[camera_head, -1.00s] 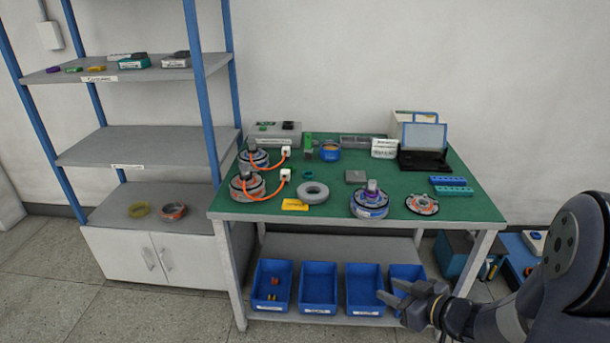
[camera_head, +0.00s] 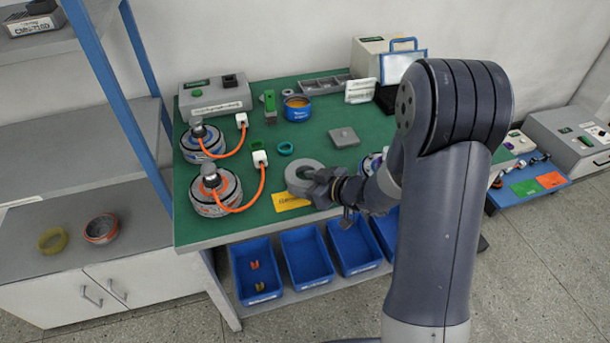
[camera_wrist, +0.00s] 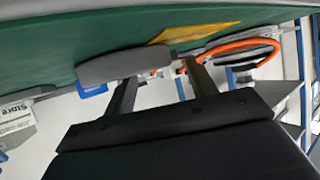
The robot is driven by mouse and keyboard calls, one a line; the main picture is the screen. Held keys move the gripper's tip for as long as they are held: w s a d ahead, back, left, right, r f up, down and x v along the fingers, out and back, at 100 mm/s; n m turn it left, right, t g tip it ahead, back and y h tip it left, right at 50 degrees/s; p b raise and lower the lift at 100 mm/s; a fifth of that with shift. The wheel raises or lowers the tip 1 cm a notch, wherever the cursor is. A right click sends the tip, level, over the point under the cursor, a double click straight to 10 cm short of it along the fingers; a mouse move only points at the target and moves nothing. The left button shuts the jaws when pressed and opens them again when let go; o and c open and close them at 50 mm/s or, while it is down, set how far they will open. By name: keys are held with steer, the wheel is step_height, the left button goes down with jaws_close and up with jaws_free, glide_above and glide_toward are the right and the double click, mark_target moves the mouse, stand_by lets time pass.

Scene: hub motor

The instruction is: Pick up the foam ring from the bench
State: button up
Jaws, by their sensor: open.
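The foam ring (camera_head: 299,174) is a thick grey ring lying flat on the green bench (camera_head: 318,141), near its front edge. In the wrist view the ring (camera_wrist: 120,62) shows edge-on as a grey rounded band against the green top. My gripper (camera_head: 322,188) is at the ring's right front side in the head view and hides part of it. In the wrist view my gripper's two fingers (camera_wrist: 160,78) are apart. The ring's right end shows between them, and the left fingertip overlaps the ring. I cannot tell whether they touch.
A yellow tag (camera_head: 290,201) lies just in front of the ring. Motor units with orange cables (camera_head: 216,190) stand to the left. Blue bins (camera_head: 306,254) stand below. My arm hides the bench's right side.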

steer(key=shift+x, duration=1)
steer(key=shift+s, duration=0.1)
steer(key=c, duration=1)
